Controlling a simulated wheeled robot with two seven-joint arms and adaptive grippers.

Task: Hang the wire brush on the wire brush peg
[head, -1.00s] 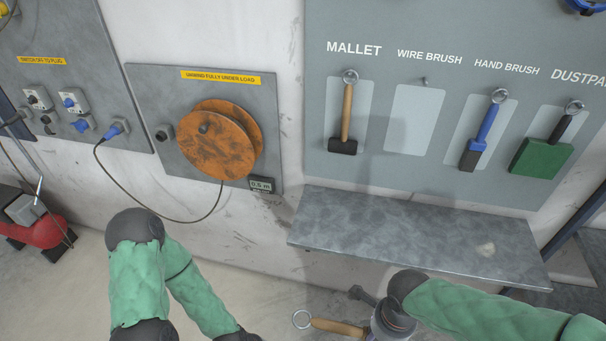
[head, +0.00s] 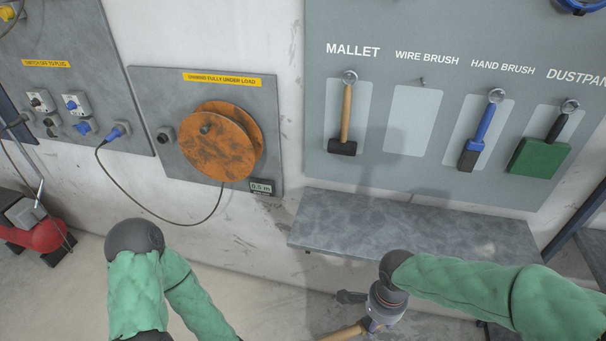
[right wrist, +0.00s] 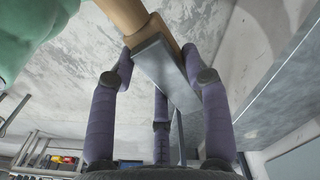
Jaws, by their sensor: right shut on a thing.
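The wire brush's wooden handle (head: 345,332) shows at the bottom edge of the head view, low in front of the shelf. My right gripper (head: 372,324) is shut on the brush. In the right wrist view the purple fingers of my right gripper (right wrist: 160,62) close around the brush's grey block (right wrist: 165,76), with the wooden part (right wrist: 126,16) above it. The bristles cannot be made out.
A mallet (head: 346,122), a hand brush (head: 480,135) and a green dustpan (head: 538,156) hang beside the empty peg. A grey shelf (head: 410,228) juts out below the board. An orange cable reel (head: 222,142) is on the wall panel at left.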

